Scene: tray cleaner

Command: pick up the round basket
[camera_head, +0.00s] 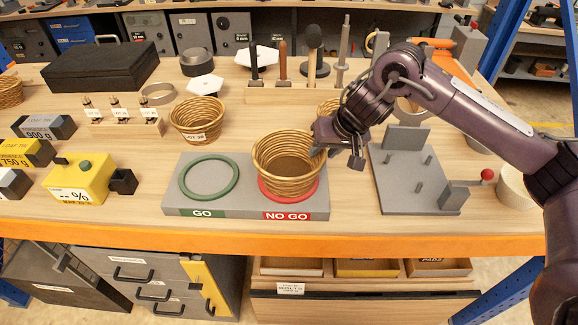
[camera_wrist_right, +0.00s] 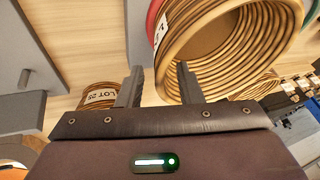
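A round wicker basket (camera_head: 290,180) stands upright over the red ring of the NO GO side of a grey board (camera_head: 235,205). My right gripper (camera_head: 338,153) is at the basket's right rim, with its fingers apart. In the right wrist view, the basket (camera_wrist_right: 215,55) fills the upper right, and my right gripper (camera_wrist_right: 158,84) has one finger beside the basket and the other overlapping its rim. I cannot tell whether either finger touches it. My left gripper is not in view.
Another wicker basket (camera_head: 197,132) stands behind the board, and a third (camera_head: 327,106) is partly hidden behind my gripper. A grey fixture with pegs (camera_head: 415,190) stands close on the right. The green GO ring (camera_head: 210,196) is empty. A tool rack (camera_head: 290,95) stands behind.

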